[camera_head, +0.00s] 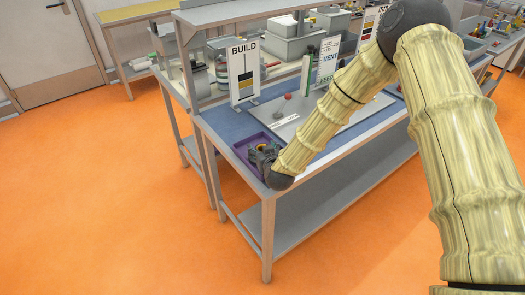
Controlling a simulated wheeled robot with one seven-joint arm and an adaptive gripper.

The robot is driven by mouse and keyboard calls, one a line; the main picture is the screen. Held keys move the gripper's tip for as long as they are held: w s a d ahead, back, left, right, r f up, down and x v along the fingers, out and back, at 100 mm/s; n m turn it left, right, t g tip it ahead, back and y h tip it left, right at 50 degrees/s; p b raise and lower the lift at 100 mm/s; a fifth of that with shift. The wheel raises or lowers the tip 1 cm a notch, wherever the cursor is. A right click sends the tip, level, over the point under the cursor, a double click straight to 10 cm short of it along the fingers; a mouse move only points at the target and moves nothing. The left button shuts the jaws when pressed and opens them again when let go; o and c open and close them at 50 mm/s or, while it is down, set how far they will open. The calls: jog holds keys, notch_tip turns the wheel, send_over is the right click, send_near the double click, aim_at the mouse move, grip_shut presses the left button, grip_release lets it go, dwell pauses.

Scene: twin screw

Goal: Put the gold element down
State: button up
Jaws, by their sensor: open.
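My gripper (262,158) is at the near left corner of the blue-topped workbench, low over a purple tray (243,145). It is open. A small gold element (261,147) shows at the gripper's fingers, over or in the tray. The gripper hides part of it, and I cannot tell whether it touches the fingers or rests on the tray floor.
A BUILD sign (243,72) and a VENT sign (327,62) stand behind. Grey bins (290,47) are at the back. The bench's front edge (340,150) is close to my arm.

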jog(key=shift+r, duration=0.2)
jog(key=shift+s, duration=0.25)
jog(key=b+v, duration=0.4)
jog(key=v, duration=0.6)
jog(key=shift+s+d, duration=0.1)
jog(key=shift+s, duration=0.1)
jog(key=shift+s+d+r, duration=0.15)
jog(key=shift+s+r, duration=0.15)
jog(key=shift+s, duration=0.2)
